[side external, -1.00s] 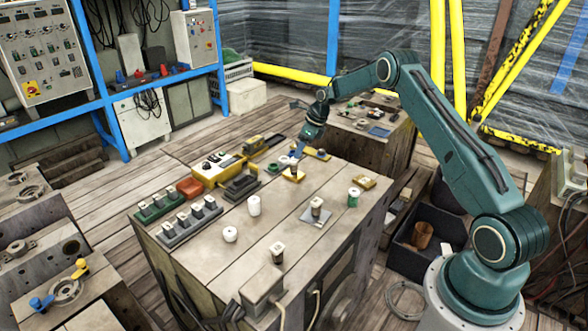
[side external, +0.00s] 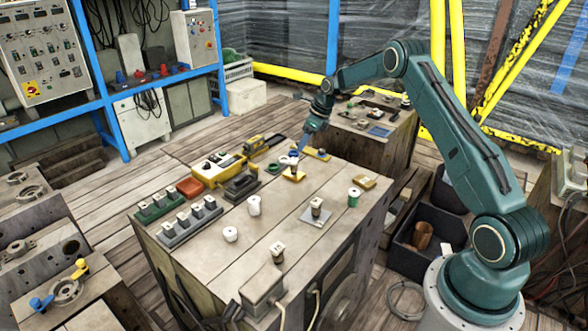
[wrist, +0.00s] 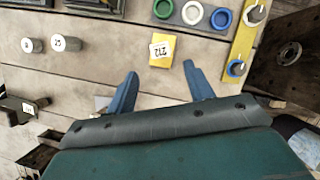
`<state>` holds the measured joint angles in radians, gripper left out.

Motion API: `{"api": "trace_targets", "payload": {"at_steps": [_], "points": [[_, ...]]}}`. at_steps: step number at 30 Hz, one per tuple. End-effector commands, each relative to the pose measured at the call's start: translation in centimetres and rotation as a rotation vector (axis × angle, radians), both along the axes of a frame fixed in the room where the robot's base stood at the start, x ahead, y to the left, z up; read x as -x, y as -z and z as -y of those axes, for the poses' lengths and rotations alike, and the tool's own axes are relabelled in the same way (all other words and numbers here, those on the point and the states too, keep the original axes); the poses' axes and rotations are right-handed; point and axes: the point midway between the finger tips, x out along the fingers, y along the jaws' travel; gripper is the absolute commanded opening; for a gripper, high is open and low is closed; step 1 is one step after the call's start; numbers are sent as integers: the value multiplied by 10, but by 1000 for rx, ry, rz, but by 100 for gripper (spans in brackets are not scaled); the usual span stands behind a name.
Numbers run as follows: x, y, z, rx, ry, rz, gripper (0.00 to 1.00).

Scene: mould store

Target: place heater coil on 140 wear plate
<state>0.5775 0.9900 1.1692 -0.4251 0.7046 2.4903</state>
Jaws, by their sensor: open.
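A small block with a white numbered top (wrist: 160,50) stands on a yellow plate (wrist: 163,38) in the wrist view. In the side view the block (side external: 293,167) stands on the yellow plate (side external: 291,178) at the far part of the wooden bench. My gripper (wrist: 163,80) is open and empty; the block lies beyond its fingertips. In the side view my gripper (side external: 299,151) is just above and behind the block. A similar block (side external: 316,205) stands on a grey plate (side external: 314,219). I cannot read 140 anywhere or tell surely which piece is the heater coil.
Two white cylinders (side external: 254,205) (side external: 231,234) and a green-and-white spool (side external: 354,197) stand on the bench. Another yellow plate (side external: 365,182) lies at right. Grey and green racks (side external: 190,222) line the left edge.

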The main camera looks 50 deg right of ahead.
Motion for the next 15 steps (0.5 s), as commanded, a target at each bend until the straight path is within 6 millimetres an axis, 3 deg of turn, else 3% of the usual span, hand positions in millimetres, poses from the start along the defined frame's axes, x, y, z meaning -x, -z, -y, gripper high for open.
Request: {"api": "trace_targets", "payload": {"at_steps": [8, 15], "points": [[2, -34, -19, 60, -123, 21, 52], [18, -96, -59, 187, -382, 57, 52]]}}
